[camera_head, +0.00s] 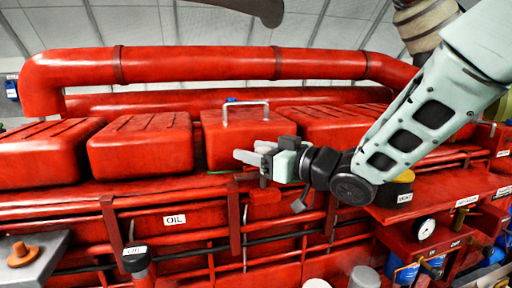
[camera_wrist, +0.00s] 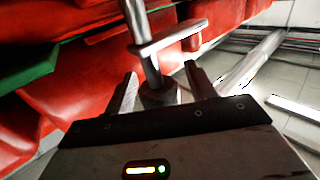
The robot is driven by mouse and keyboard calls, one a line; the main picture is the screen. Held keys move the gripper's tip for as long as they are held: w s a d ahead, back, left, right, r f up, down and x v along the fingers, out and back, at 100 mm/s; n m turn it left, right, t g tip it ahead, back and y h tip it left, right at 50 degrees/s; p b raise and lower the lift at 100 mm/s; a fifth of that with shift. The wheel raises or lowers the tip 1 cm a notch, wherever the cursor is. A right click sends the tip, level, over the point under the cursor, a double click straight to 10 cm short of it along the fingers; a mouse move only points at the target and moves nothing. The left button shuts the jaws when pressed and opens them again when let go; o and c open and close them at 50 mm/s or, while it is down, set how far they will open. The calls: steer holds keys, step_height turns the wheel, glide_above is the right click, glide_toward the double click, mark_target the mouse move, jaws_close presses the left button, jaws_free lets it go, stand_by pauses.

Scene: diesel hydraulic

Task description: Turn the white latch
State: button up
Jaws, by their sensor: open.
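In the wrist view a pale metal latch (camera_wrist: 168,38) shows as a flat bar on a round post. The post's dark base (camera_wrist: 158,94) lies between the two fingertips of my gripper (camera_wrist: 163,85). The fingers are apart, one on each side; I cannot tell whether either touches the post. In the head view my gripper (camera_head: 268,162) reaches left in front of the red engine boxes. A pale piece (camera_head: 246,157) shows at its tip; I cannot tell whether it is the latch or a finger.
A red box (camera_head: 225,150) with a pale U-shaped handle (camera_head: 245,104) stands behind my gripper. A thick red pipe (camera_head: 200,65) runs above. Red rails and an OIL label (camera_head: 174,219) lie below. A pressure gauge (camera_head: 424,229) is at lower right.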

steer(key=shift+a, duration=0.1)
steer(key=c, duration=1)
steer(key=shift+o, duration=0.2)
